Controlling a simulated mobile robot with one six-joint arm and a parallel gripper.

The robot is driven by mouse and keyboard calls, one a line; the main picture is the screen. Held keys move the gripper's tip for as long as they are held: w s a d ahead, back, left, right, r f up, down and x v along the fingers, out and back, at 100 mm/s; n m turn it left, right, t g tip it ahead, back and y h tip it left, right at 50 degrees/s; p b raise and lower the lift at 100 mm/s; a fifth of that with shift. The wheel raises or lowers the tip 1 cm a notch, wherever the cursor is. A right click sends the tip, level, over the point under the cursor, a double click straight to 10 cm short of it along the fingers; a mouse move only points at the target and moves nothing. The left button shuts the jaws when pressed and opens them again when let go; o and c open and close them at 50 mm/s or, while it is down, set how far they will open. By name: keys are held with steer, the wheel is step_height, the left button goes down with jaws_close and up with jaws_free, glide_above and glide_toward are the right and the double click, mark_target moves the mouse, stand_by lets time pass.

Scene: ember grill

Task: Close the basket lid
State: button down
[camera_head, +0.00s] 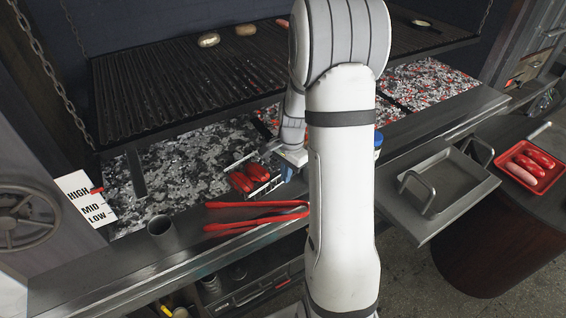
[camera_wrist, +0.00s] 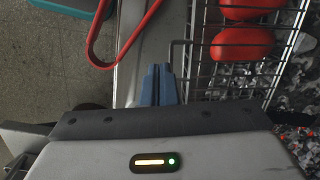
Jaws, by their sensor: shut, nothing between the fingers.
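A wire basket (camera_head: 262,187) with red peppers or similar red food (camera_head: 241,182) lies at the front edge of the coal bed, left of my arm in the head view. In the wrist view the basket (camera_wrist: 232,82) fills the upper right, with two red pieces (camera_wrist: 243,44) inside the wires. My gripper (camera_wrist: 158,70) is shut and empty, its blue-grey fingertips just left of the basket's bent wire loop. I cannot tell if they touch it. In the head view my arm hides the fingertips and the basket's right side. I cannot make out the lid's angle.
Red tongs (camera_head: 240,219) lie on the front ledge near the basket, and their red loop (camera_wrist: 124,42) shows in the wrist view. A metal cup (camera_head: 161,233) stands left. A grey tray with handles (camera_head: 447,184) and a red sausage tray (camera_head: 530,168) are right. The grill grate (camera_head: 150,85) hangs above.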

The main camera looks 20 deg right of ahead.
steer(key=shift+w, duration=0.1)
step_height(320, 180, up, 14)
steer(key=s+d+p, duration=0.1)
steer(key=shift+s+d, duration=0.15)
steer(key=shift+d, duration=0.2)
steer(key=s+a+r+n+t, duration=0.1)
steer(key=s+a+r+n, duration=0.2)
steer(key=s+a+n, duration=0.3)
steer(key=s+a+r+n+t+h, duration=0.1)
steer(key=s+a+r+n+t, duration=0.1)
steer(key=s+a+n, duration=0.5)
steer(key=s+r, duration=0.1)
steer(key=s, duration=0.4)
